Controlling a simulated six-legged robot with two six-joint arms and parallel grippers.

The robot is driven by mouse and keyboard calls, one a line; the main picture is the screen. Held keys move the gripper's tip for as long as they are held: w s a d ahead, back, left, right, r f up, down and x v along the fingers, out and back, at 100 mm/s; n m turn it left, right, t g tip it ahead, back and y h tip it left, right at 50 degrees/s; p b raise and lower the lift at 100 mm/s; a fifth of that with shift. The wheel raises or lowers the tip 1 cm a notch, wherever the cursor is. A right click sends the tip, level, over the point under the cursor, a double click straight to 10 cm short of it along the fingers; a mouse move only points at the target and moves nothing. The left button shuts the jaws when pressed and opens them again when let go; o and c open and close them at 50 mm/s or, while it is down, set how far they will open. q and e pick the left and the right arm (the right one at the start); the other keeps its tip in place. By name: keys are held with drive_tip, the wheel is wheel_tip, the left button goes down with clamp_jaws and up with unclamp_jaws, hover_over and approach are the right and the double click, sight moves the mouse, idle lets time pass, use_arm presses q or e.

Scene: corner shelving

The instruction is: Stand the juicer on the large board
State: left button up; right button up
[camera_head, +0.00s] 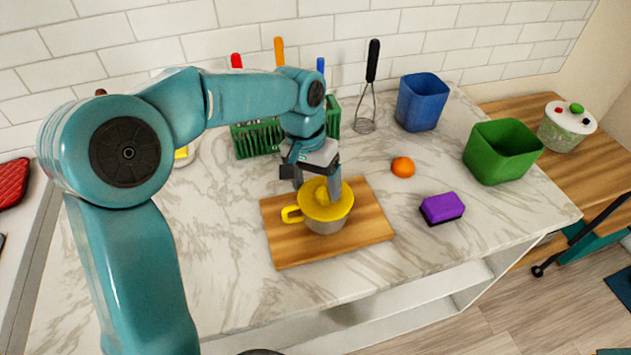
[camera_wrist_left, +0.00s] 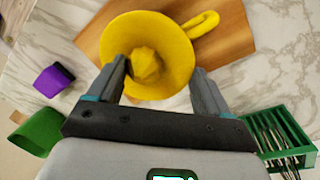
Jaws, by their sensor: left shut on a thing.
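The juicer has a yellow top with a handle and a grey lower cup (camera_head: 325,225). It is upright over the large wooden board (camera_head: 365,238), near its middle; I cannot tell for certain whether its base touches the wood. My left gripper (camera_head: 318,185) reaches down from above and is shut on the juicer. In the left wrist view, the fingers of my left gripper (camera_wrist_left: 160,70) lie over the yellow top (camera_wrist_left: 122,35), on either side of its cone. Its handle points toward the board (camera_wrist_left: 232,40). My right gripper is not in view.
A purple sponge (camera_head: 442,208) and an orange (camera_head: 403,167) lie right of the board. A blue bin (camera_head: 421,102) and green bin (camera_head: 502,151) stand farther right. A green rack (camera_head: 257,139) and a whisk (camera_head: 367,100) are behind. Marble in front of the board is clear.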

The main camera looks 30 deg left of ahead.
sight(307, 189)
use_arm(q)
drive_tip(key=shift+f, duration=0.2)
drive_tip(key=o, duration=1.5)
drive_tip(key=shift+r, duration=0.1)
drive_tip(key=shift+c, duration=0.2)
wheel_tip(307, 189, up, 12)
drive_tip(key=a, duration=0.1)
drive_tip(key=shift+a+p, duration=0.4)
drive_tip(key=shift+p, duration=0.05)
drive_tip(key=shift+s, duration=0.1)
